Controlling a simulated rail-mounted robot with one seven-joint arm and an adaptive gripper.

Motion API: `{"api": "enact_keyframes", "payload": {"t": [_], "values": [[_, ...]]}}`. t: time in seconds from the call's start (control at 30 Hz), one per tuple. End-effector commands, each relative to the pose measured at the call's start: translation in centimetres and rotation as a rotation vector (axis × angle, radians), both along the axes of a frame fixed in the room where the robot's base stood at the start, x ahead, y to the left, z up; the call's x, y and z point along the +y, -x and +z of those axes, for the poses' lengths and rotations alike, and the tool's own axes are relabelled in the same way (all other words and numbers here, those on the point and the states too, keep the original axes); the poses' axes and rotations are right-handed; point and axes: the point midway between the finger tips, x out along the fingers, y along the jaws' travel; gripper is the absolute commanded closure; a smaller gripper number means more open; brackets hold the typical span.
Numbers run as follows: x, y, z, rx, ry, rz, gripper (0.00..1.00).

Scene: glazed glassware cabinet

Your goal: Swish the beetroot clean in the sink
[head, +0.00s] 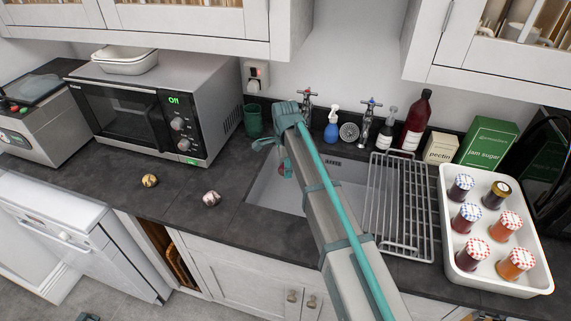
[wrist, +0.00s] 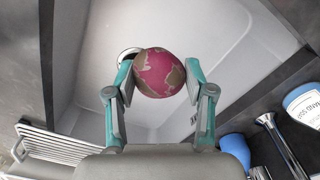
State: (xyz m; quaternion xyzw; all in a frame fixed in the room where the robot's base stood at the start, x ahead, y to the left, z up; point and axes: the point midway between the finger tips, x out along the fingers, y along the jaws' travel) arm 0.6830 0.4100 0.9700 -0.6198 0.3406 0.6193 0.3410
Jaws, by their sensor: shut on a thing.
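The beetroot (wrist: 159,73) is a round, deep pink root with brown dirt patches. In the wrist view it sits between the two fingers of my gripper (wrist: 158,82), which is shut on it. Below it in that view are the white sink basin (wrist: 110,60) and its round drain (wrist: 130,53). In the head view my arm reaches over the sink (head: 266,190), and the beetroot (head: 284,171) shows only in part beside the arm. I cannot tell whether it touches water; no water is clearly visible.
A wire rack (head: 400,205) lies right of the sink, beside a white tray (head: 450,230) of several jars. Taps (head: 366,125), a blue spray bottle (head: 331,128) and dark bottles (head: 415,120) stand behind. Two small wrapped-looking balls (head: 211,198) lie on the left counter near the microwave (head: 150,105).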

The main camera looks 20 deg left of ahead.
Motion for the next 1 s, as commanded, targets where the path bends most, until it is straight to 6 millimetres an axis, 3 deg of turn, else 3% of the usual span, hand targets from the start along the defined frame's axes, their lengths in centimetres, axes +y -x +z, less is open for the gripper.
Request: {"api": "enact_keyframes", "payload": {"t": [1.0], "values": [[0.0,0.0,-11.4,0.001,0.001,0.0,0.83]]}}
